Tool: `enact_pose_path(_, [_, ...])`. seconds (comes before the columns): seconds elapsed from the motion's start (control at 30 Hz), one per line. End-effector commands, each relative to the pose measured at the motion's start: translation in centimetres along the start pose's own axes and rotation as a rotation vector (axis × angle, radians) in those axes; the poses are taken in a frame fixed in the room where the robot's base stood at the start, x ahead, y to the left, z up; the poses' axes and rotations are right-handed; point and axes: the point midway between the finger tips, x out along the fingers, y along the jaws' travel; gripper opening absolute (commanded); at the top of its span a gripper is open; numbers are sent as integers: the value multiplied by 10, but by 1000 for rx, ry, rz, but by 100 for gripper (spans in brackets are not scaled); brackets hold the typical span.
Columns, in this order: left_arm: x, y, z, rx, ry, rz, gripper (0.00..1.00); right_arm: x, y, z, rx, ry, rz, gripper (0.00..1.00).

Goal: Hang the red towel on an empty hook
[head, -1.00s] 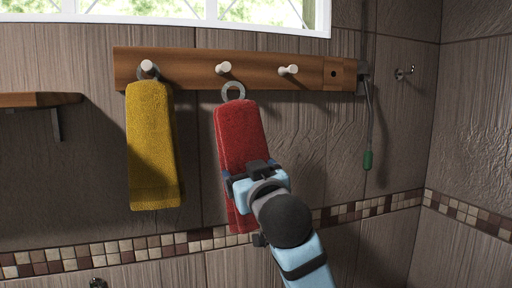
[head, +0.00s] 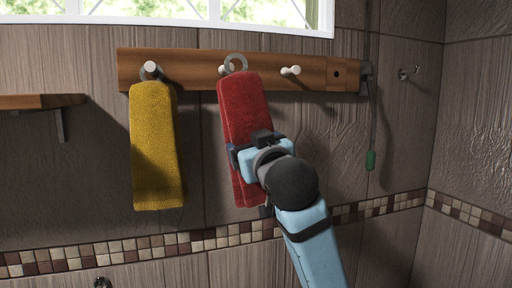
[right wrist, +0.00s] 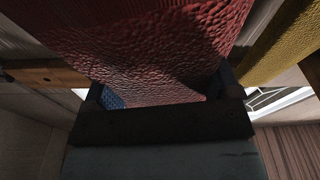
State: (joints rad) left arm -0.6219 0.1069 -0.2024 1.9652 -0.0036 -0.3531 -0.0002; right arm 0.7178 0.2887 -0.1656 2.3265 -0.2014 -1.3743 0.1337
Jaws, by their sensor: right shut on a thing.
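The red towel (head: 241,105) hangs upright from my right gripper (head: 250,153), which is shut on it below its middle. A grey ring (head: 235,62) tops the towel and overlaps the middle hook (head: 224,70) in the head view; I cannot tell whether the ring is around the hook or in front of it. The right hook (head: 290,71) is empty. The left hook (head: 151,69) bears a yellow towel (head: 156,150). In the right wrist view the red towel (right wrist: 150,45) fills the space between the fingers. My left gripper is not in view.
The hooks sit on a wooden rail (head: 190,70) on the tiled wall. A wooden shelf (head: 40,101) is at the left. A window is above.

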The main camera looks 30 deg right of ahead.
Motion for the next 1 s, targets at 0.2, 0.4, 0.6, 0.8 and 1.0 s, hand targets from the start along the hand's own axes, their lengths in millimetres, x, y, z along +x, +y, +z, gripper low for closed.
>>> enact_pose_path(0.2, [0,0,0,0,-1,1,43,13,0,3,-1,0,1,57])
enact_pose_path(0.4, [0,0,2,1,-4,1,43,25,0,6,-1,0,1,57])
enact_pose_path(0.6, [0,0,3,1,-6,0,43,37,0,8,0,0,1,57])
enact_pose_path(0.8, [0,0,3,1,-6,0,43,48,0,11,-1,0,1,57])
enact_pose_path(1.0, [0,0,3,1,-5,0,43,59,-1,14,0,0,0,57])
